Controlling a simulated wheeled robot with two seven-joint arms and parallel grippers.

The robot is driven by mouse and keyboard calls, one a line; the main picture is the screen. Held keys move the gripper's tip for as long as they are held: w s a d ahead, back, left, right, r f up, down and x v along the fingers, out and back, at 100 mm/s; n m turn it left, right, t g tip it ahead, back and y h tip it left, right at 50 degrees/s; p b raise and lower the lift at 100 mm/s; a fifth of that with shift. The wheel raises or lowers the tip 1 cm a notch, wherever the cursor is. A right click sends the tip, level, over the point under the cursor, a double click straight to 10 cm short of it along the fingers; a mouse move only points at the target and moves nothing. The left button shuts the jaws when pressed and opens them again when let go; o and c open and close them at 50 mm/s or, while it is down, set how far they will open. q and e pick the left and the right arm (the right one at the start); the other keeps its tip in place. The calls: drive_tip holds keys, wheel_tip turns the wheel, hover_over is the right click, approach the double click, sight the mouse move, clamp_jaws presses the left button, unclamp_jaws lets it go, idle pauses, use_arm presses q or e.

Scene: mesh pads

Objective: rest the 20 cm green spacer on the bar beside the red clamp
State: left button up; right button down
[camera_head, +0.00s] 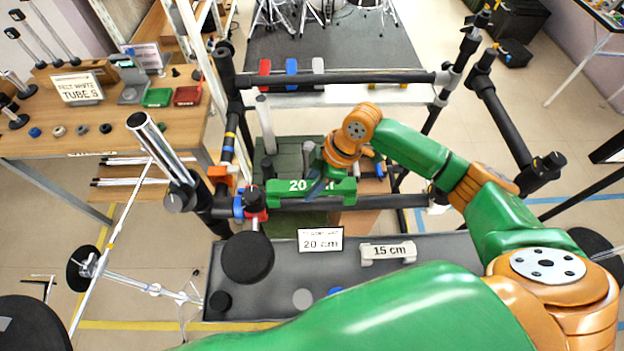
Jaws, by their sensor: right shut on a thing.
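The green spacer (285,187), marked 20 with the rest of its label partly hidden, lies level across the front of the black frame. My right gripper (319,184) is shut on it, right of its middle. The front bar (385,201) runs just behind and below the spacer. I cannot tell whether they touch. The red clamp (256,216) is at the bar's left end, close to the spacer's left end, with a blue clamp (238,206) to its left. My left gripper is not in view.
A grey tray (440,270) in front holds a 20 cm sign (320,240) and a white 15 cm spacer (388,252). A black round pad (247,258) stands near the red clamp. The rear bar (340,78) has red, blue and white pieces behind it. A wooden table (110,135) is at left.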

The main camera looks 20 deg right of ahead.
drive_tip(key=shift+f+b, duration=1.4)
drive_tip(key=shift+f, duration=1.35)
drive_tip(key=shift+c, duration=2.1)
unclamp_jaws()
drive_tip(key=shift+r, duration=0.1)
drive_tip(key=v, duration=0.7)
drive_tip(key=shift+b, duration=0.4)
